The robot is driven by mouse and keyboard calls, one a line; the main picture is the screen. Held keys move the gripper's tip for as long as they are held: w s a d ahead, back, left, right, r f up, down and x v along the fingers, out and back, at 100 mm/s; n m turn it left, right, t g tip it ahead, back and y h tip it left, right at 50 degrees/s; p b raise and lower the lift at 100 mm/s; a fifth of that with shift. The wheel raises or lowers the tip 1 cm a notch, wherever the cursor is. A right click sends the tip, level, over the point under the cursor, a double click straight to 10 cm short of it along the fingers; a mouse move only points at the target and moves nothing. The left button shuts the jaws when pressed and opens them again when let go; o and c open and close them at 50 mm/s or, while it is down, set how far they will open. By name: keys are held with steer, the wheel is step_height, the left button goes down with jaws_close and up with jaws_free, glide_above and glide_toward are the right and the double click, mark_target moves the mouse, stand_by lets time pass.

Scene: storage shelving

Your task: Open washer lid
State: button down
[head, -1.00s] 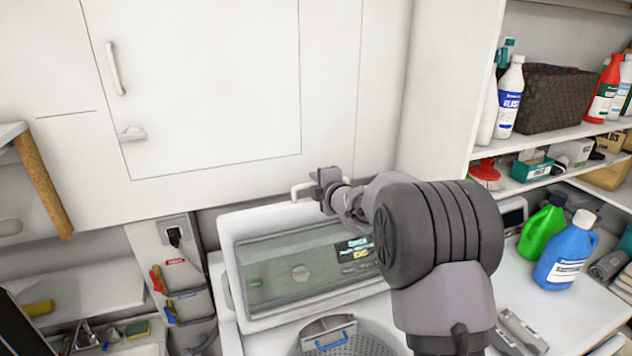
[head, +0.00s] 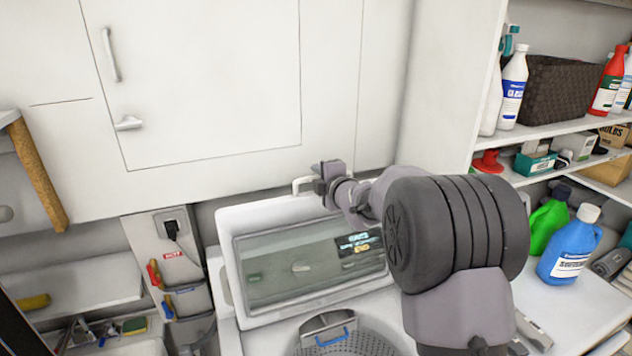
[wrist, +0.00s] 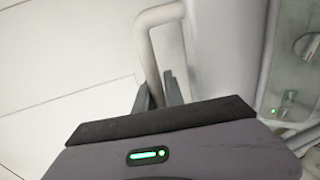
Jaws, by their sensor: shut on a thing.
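The washer lid (head: 238,290) stands raised and tilted back, a white frame with a see-through window (head: 290,268). The washer's drum (head: 370,343) shows below it, so the opening is uncovered. A white handle (head: 300,184) is at the lid's top edge; it shows large in the wrist view (wrist: 147,50). My gripper (head: 322,183) is at this handle, at the top of the lid. In the wrist view its two dark fingers (wrist: 158,92) are shut on the handle bar from either side. My arm hides the lid's right edge.
A white wall cabinet (head: 210,90) is close behind the lid. Shelves with bottles and a dark woven basket (head: 558,92) are at right. A blue bottle (head: 570,248) and a green bottle (head: 547,225) stand on the right counter. Wall pockets with tools (head: 188,300) hang at left.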

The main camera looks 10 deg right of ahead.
steer(key=s+d+t+b, duration=0.1)
steer(key=s+b, duration=0.6)
steer(key=b, duration=0.2)
steer(key=shift+s+d+t, duration=0.25)
steer(key=shift+s+t, duration=0.05)
steer(key=shift+s, duration=0.05)
steer(key=c, duration=1.7)
jaws_free()
steer(key=s+d, duration=0.1)
steer(key=s, duration=0.4)
steer(key=s+d, duration=0.1)
steer(key=s, duration=0.5)
steer(key=s+d, duration=0.1)
steer(key=s, duration=0.5)
steer(key=shift+d+r, duration=0.2)
steer(key=shift+r, duration=0.15)
